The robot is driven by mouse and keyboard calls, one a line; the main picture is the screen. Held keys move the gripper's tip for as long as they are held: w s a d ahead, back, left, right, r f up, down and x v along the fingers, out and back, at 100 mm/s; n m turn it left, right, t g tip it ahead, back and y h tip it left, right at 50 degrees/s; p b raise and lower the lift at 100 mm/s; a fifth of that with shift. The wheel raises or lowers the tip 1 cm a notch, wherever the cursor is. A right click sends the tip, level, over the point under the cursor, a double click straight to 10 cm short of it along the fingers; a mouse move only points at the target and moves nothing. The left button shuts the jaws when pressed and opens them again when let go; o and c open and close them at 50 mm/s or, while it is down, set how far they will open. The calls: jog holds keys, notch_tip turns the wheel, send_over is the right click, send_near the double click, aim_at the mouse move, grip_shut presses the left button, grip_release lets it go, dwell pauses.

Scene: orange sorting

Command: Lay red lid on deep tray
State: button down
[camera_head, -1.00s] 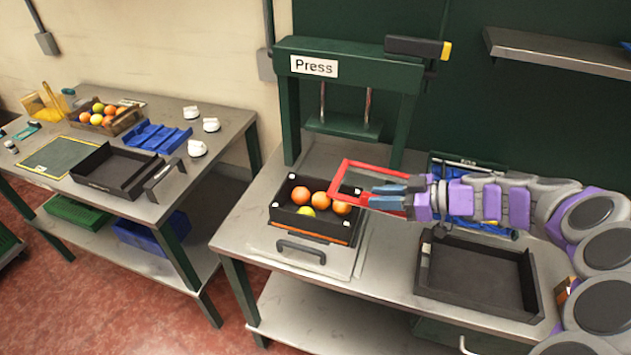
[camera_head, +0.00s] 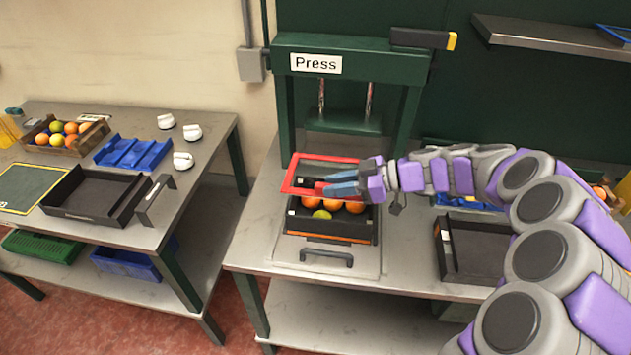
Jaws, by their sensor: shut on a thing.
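The red lid (camera_head: 291,180) is a red frame with a dark or see-through middle. My gripper (camera_head: 328,186) is shut on it at its right side and holds it above the back part of the deep tray (camera_head: 300,222). The deep tray is black and sits on the press's sliding plate. It holds oranges (camera_head: 355,207) and a greenish fruit (camera_head: 322,214). The lid and my gripper hide the tray's back. I cannot tell whether the lid touches the tray.
The green press (camera_head: 300,45) stands behind the tray. A grey handle (camera_head: 326,256) is in front. An empty black tray (camera_head: 470,262) lies to the right, under my arm. The left table (camera_head: 150,235) holds a fruit crate (camera_head: 85,140), blue tray (camera_head: 133,152) and black tray (camera_head: 75,205).

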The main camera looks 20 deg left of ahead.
jog(key=shift+a+f, duration=0.1)
jog(key=shift+a, duration=0.05)
jog(key=shift+d+f+p, duration=0.2)
jog(key=shift+d+f, duration=0.05)
jog(key=shift+d, duration=0.25)
jog(key=shift+d+f+p, duration=0.15)
jog(key=shift+d+f, duration=0.05)
jog(key=shift+d, duration=0.3)
jog(key=shift+d+f, duration=0.2)
jog(key=shift+f, duration=0.15)
jog(key=a+f+b, duration=0.2)
jog(key=f, duration=0.1)
jog(key=a+f+b, duration=0.1)
jog(key=shift+f, duration=0.2)
jog(key=shift+d+b, duration=1.1)
jog(key=shift+d, duration=0.05)
jog(key=shift+a, duration=0.35)
